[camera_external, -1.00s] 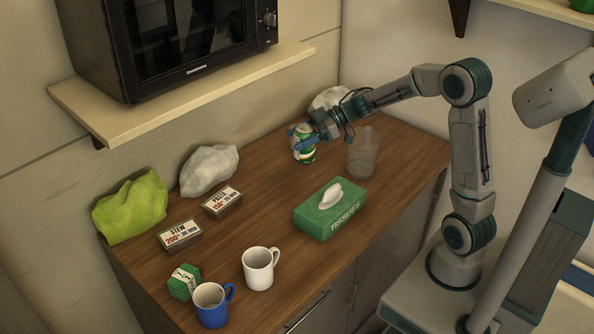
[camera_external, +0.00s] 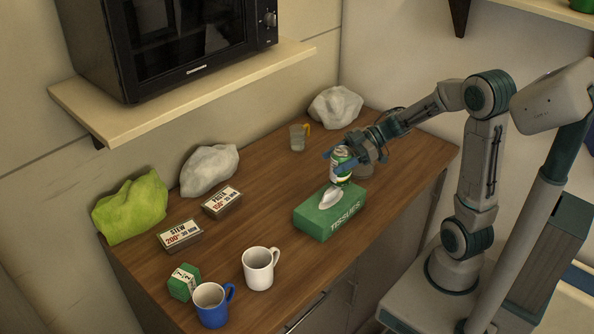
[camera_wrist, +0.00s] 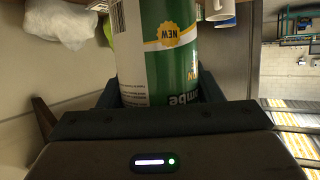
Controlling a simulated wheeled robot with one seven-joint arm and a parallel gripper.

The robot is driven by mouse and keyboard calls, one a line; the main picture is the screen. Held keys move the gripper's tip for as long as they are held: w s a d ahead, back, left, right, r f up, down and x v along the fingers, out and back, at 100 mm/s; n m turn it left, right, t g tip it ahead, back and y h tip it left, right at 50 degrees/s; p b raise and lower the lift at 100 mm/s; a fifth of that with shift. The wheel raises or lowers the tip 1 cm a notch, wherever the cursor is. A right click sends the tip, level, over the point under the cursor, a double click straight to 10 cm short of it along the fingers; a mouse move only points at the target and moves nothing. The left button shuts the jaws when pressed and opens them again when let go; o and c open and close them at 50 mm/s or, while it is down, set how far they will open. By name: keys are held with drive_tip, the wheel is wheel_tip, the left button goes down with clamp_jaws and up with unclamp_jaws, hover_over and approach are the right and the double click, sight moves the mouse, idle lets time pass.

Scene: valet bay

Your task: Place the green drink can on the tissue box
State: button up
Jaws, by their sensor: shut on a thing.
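The green drink can (camera_external: 341,164), green and white with a silver top, is held upright in my gripper (camera_external: 347,158). In the wrist view the can (camera_wrist: 172,50) fills the space between the dark fingers, with a yellow "NEW" badge on its label. The green tissue box (camera_external: 318,219) lies on the wooden counter, with a white tissue (camera_external: 331,196) sticking up from its top. The can appears just above and behind the box's far right end. I cannot tell the exact gap between them.
A glass with a yellow handle (camera_external: 298,137) stands behind. A clear tumbler is mostly hidden by my gripper. A white mug (camera_external: 259,268), blue mug (camera_external: 212,305), green block (camera_external: 183,282), label boxes (camera_external: 180,235) and bags (camera_external: 131,207) are left. Counter between is clear.

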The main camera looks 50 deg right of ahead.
sight(331, 177)
drive_tip(key=x, duration=0.3)
drive_tip(key=shift+s+f, duration=0.15)
drive_tip(key=shift+f, duration=2.1)
drive_tip(key=shift+f+b, duration=0.1)
drive_tip(key=shift+b, duration=0.2)
drive_tip(key=o, duration=1.2)
